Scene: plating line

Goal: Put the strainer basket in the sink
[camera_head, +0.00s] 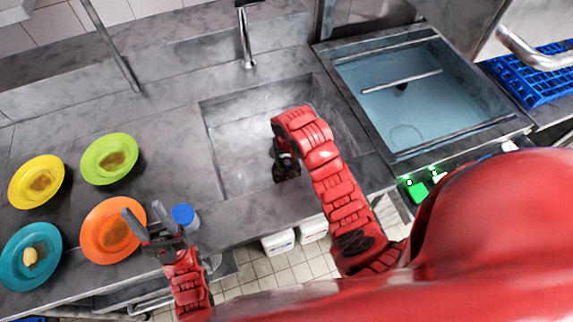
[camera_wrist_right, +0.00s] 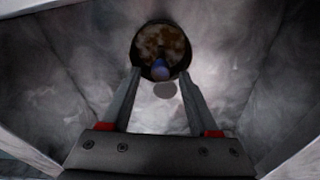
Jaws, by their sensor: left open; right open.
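The sink basin (camera_head: 235,150) is the grey metal hollow in the counter's middle. My right gripper (camera_head: 287,172) points down into it; its fingers are mostly hidden there by my arm. In the right wrist view my right gripper (camera_wrist_right: 160,85) is open. A round dark-rimmed strainer basket (camera_wrist_right: 160,48) with brown and pale scraps and a bluish knob lies just beyond the fingertips, inside the sink. A grey round patch lies beside it; I cannot tell if it is the drain or a shadow. My left gripper (camera_head: 147,220) is open above the orange plate's right edge.
Yellow (camera_head: 37,182), green (camera_head: 109,159), teal (camera_head: 31,256) and orange (camera_head: 113,231) plates with food remains lie on the left counter. A faucet (camera_head: 246,40) hangs behind the sink. A water-filled basin (camera_head: 420,98) is at right.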

